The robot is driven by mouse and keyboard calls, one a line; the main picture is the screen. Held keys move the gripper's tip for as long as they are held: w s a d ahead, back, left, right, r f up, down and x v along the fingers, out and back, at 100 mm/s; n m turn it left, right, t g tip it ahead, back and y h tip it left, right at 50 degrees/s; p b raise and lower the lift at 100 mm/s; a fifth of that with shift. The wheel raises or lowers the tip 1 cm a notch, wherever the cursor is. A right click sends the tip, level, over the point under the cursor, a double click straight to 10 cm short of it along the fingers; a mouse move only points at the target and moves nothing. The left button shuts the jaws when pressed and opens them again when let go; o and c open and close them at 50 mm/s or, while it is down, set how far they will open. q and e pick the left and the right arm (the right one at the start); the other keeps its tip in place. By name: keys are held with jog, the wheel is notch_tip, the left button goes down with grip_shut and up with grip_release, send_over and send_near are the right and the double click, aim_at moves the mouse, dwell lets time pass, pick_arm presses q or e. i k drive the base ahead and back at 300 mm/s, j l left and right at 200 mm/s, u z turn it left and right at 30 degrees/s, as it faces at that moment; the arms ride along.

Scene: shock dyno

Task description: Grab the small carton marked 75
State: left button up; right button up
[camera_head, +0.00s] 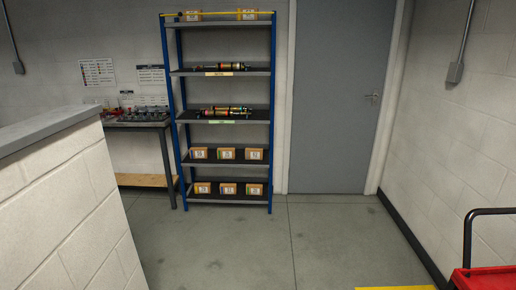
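Several small brown cartons with pale labels stand on the blue-framed shelf rack (272,150) against the back wall. The second-lowest shelf holds a left carton (200,153), a middle carton (227,154) and a right carton (254,154). The lowest shelf holds a left carton (203,188), a middle carton (228,189) and a right carton (254,189). More cartons sit on top, one at left (193,15) and one at right (247,14). The label markings are too small to read, so I cannot tell which is marked 75. Neither gripper is in view.
Shock absorbers (224,67) lie on the middle shelves. A workbench (140,123) with parts stands left of the rack. A white block half-wall (70,200) fills the left foreground. A grey door (340,100) is shut. A red cart (485,278) is at lower right. The floor (260,240) between is clear.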

aim_at(223, 153)
jog(key=i, duration=1.35)
jog(key=i+u, duration=0.15)
jog(key=i, duration=1.25)
jog(key=l, duration=0.1)
